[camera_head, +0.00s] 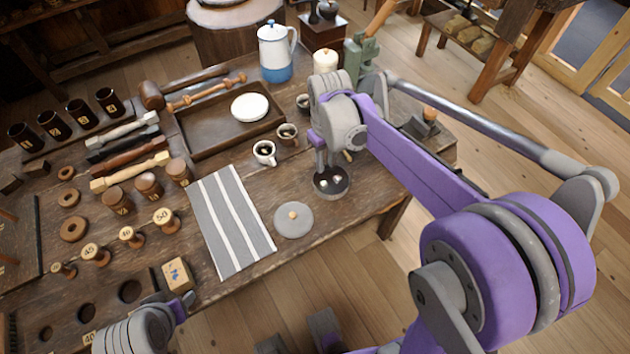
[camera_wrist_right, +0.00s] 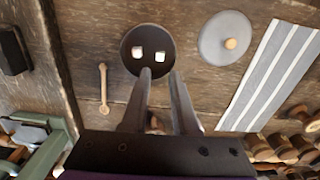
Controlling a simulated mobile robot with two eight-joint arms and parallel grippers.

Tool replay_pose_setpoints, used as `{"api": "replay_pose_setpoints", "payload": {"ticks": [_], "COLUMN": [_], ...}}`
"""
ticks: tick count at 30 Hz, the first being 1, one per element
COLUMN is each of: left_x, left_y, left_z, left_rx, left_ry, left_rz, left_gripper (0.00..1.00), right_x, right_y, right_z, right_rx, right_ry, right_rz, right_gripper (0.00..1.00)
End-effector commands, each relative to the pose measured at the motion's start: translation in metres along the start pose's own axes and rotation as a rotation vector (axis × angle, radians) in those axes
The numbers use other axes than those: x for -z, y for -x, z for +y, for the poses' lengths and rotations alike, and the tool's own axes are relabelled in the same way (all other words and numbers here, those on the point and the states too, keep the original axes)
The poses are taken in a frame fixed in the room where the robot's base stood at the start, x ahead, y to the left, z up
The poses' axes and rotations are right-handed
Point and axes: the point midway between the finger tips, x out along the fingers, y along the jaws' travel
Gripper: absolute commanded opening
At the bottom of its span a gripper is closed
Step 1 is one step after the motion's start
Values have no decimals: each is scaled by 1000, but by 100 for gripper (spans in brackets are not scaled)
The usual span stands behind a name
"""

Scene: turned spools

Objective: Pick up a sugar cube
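Small pale sugar cubes (camera_head: 334,182) lie in a dark round bowl (camera_head: 331,193) near the table's right edge. In the right wrist view two cubes (camera_wrist_right: 137,52) (camera_wrist_right: 160,56) lie apart on the floor of the bowl (camera_wrist_right: 146,34). My right gripper (camera_head: 323,170) points down over the bowl. In the wrist view its two fingers (camera_wrist_right: 160,74) are apart with nothing between the tips, near the bowl's lower rim. My left gripper (camera_head: 186,301) is low at the left, beside a pale wooden block; its finger opening is unclear.
A grey lid with a wooden knob (camera_head: 294,220) lies left of the bowl. A striped cloth (camera_head: 229,218), cups (camera_head: 264,152) and a wooden tray (camera_head: 206,151) are farther left. A small wooden tool (camera_wrist_right: 103,88) lies beside the bowl. A blue-white pot (camera_head: 274,52) stands behind.

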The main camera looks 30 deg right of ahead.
Motion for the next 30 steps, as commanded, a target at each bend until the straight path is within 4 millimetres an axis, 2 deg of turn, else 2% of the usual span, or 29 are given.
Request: {"api": "replay_pose_setpoints", "payload": {"ticks": [3, 11, 19, 23, 29, 30], "left_x": [-3, -4, -6, -6, -6, -6], "left_y": [-4, -6, -10, -10, -10, -10], "left_z": [0, 0, 0, 0, 0, 0], "left_rx": [0, 0, 0, 0, 0, 0], "left_ry": [0, 0, 0, 0, 0, 0], "left_rz": [-2, -2, -4, -4, -4, -4], "left_gripper": [55, 55, 55, 55, 55, 55], "right_x": [0, 0, 2, 2, 2, 2], "right_y": [-23, -45, -84, -92, -92, -92], "right_z": [0, -1, -2, -2, -2, -2], "right_rx": [0, 0, 0, 0, 0, 0], "right_ry": [0, 0, 0, 0, 0, 0], "right_rz": [0, 1, 2, 2, 2, 2], "right_gripper": [28, 28, 28, 28, 28, 22]}}
